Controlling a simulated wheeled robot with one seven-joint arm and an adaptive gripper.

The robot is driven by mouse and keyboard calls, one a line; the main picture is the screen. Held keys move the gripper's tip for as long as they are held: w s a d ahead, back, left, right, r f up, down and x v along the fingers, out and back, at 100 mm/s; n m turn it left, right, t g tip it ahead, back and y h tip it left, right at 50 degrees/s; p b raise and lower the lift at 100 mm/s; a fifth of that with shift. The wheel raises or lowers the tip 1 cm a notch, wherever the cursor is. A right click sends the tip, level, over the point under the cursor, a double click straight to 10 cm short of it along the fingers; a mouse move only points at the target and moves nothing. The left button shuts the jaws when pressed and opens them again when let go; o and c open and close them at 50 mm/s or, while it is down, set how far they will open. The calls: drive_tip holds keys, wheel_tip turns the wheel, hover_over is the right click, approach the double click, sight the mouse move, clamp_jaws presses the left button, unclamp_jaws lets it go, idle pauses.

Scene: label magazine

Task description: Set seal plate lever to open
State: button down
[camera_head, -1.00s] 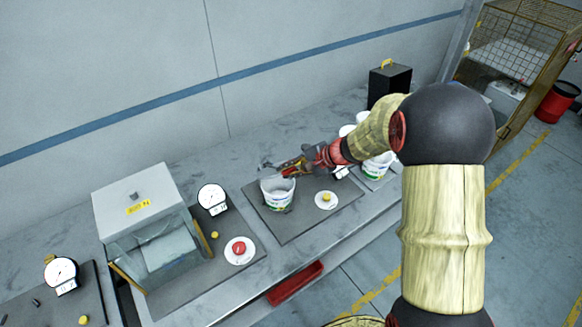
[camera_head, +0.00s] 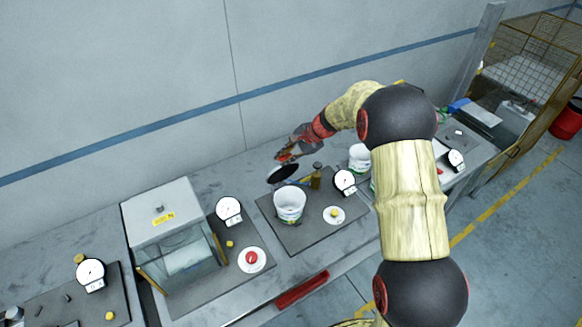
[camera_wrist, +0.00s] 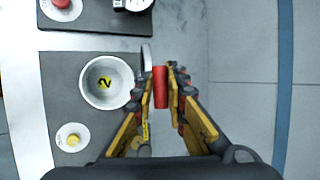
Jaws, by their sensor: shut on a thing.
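The seal plate (camera_head: 283,173) is a dark round disc, tilted up behind the white bucket (camera_head: 290,212), clear of its open top. In the wrist view it seems to show as a thin grey edge (camera_wrist: 147,58). My gripper (camera_head: 286,155) is beside the disc, on the wall side of the bucket. In the wrist view my gripper (camera_wrist: 161,88) is shut on a red handle (camera_wrist: 160,86), which I take to be the lever's grip. The bucket (camera_wrist: 84,99) stands left of the fingers there, with a yellow mark inside. The lever's pivot is not clear.
A dark mat (camera_head: 296,240) carries the bucket, a yellow button (camera_head: 334,213), a dial (camera_head: 345,182) and a brown post (camera_head: 316,175). A clear-fronted box (camera_head: 162,220) and a red button (camera_head: 252,257) are to the left. The wall stands close behind.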

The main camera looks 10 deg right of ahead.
drive_tip(key=shift+w+a+r, duration=0.2)
drive_tip(key=shift+w+a, duration=0.05)
drive_tip(key=shift+w, duration=0.6)
drive_tip(key=shift+w+a+r, duration=0.25)
drive_tip(key=shift+w+a, duration=0.05)
drive_tip(key=shift+w, duration=0.55)
drive_tip(key=shift+w+a+r, duration=0.2)
drive_tip(key=shift+w+a, duration=0.05)
drive_tip(key=shift+w, duration=0.6)
drive_tip(key=c, duration=2)
unclamp_jaws()
drive_tip(key=shift+d, duration=0.1)
drive_tip(key=shift+o, duration=1)
drive_tip(key=shift+f, duration=0.15)
drive_tip(key=shift+s, duration=0.1)
drive_tip(key=v, duration=1.2)
